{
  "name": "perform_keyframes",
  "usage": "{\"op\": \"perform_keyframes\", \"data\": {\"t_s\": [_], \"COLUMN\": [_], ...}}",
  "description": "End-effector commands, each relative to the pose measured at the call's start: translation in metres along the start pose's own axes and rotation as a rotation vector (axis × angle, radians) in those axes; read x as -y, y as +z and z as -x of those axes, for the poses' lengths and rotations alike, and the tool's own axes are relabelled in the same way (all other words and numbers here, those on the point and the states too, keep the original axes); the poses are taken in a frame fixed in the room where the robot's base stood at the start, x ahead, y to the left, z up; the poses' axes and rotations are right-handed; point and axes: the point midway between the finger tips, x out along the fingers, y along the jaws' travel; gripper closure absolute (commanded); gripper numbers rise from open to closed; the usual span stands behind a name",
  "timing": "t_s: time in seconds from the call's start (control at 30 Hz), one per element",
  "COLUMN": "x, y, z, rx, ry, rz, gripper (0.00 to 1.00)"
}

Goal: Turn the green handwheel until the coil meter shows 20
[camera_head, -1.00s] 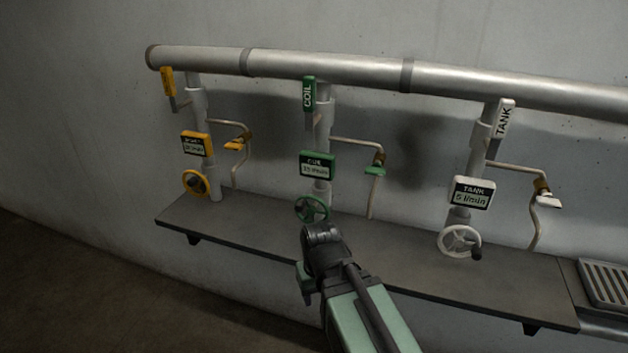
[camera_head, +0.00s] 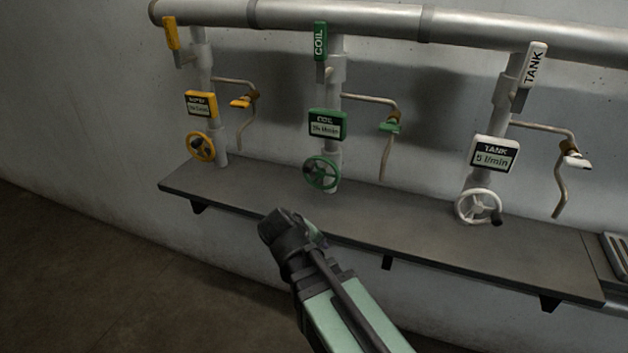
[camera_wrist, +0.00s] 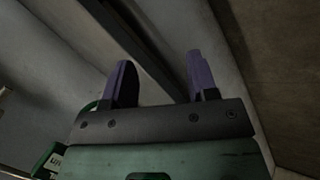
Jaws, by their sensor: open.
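The green handwheel (camera_head: 321,174) stands low on the middle pipe, just above the shelf. The coil meter (camera_head: 327,124) above it is a green-framed box; its number is blurred and I cannot read it surely. In the head view my arm's dark end is in front of and below the wheel, left of it in the picture and apart from it. In the wrist view my gripper (camera_wrist: 162,72) has its two purple fingers spread with nothing between them. A green-framed box with a white face (camera_wrist: 50,161) shows at the lower left there, with a thin green curve above it.
A yellow handwheel (camera_head: 201,146) is on the left pipe and a white handwheel (camera_head: 478,206) on the right, under a tank meter (camera_head: 494,155) reading 5 l/min. Spouts stick out beside each pipe. The shelf (camera_head: 400,226) is bare between the wheels.

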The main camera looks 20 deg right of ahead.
Motion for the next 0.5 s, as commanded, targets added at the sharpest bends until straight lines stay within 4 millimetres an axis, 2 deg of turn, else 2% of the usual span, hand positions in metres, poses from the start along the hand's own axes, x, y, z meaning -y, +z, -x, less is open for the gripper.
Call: {"op": "perform_keyframes", "data": {"t_s": [0.03, 0.07, 0.17, 0.23, 0.3, 0.37, 0.5], "x": [0.000, -0.007, -0.032, -0.050, -0.062, -0.065, -0.065], "y": [-0.020, -0.032, -0.074, -0.097, -0.110, -0.117, -0.120], "z": [-0.011, -0.008, 0.019, 0.046, 0.067, 0.076, 0.079], "rx": [-0.059, -0.093, -0.185, -0.204, -0.198, -0.191, -0.183], "ry": [0.148, 0.252, 0.611, 0.824, 0.975, 1.053, 1.077], "rz": [0.102, 0.172, 0.430, 0.592, 0.719, 0.797, 0.853], "gripper": [0.47, 0.47, 0.47, 0.47, 0.47, 0.47, 0.47]}}
